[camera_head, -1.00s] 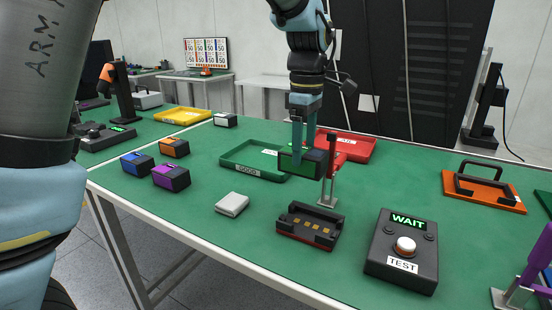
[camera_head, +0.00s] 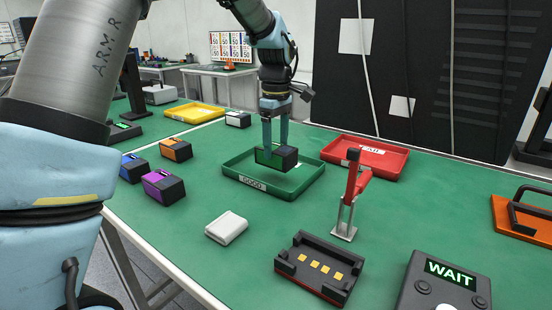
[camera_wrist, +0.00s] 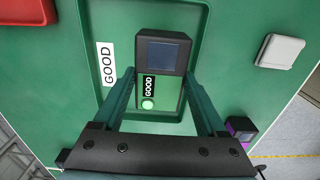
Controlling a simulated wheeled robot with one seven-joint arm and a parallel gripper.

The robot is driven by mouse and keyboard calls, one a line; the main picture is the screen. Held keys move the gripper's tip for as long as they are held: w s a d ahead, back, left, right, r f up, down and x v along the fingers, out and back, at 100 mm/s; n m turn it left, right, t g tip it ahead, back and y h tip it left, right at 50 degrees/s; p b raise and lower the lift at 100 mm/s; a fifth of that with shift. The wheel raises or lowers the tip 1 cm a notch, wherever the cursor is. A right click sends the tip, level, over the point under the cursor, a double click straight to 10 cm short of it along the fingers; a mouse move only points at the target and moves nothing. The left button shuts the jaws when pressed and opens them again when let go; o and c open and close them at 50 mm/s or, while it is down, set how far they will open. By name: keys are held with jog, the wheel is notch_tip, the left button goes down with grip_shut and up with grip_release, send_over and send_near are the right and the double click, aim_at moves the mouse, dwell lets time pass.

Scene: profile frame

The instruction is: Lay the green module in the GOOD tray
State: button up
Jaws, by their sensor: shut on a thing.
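The green module (camera_head: 267,157), green with a black end, is held between the fingers of my gripper (camera_head: 275,150). It hangs over the green GOOD tray (camera_head: 245,184), inside the rim's outline in the head view. In the wrist view the module (camera_wrist: 162,60) shows a dark screen, a GOOD label and a lit round green spot, with the fingers of my gripper (camera_wrist: 160,95) on both sides. The tray (camera_wrist: 200,20) lies beneath it there. I cannot tell whether the module touches the tray floor.
A red tray (camera_head: 385,170) stands right of the GOOD tray, and a red lever clamp (camera_head: 352,195) stands in front. A white box (camera_head: 227,228), a black test fixture (camera_head: 300,255) and a WAIT box (camera_head: 430,290) are nearer. Blue, orange and purple modules (camera_head: 165,187) sit at left.

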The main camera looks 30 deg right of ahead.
aim_at(276, 159)
jog(key=shift+f+p, duration=0.3)
jog(key=shift+f, duration=1.8)
jog(key=shift+f, duration=0.2)
jog(key=o, duration=1.5)
jog(key=shift+r, duration=0.15)
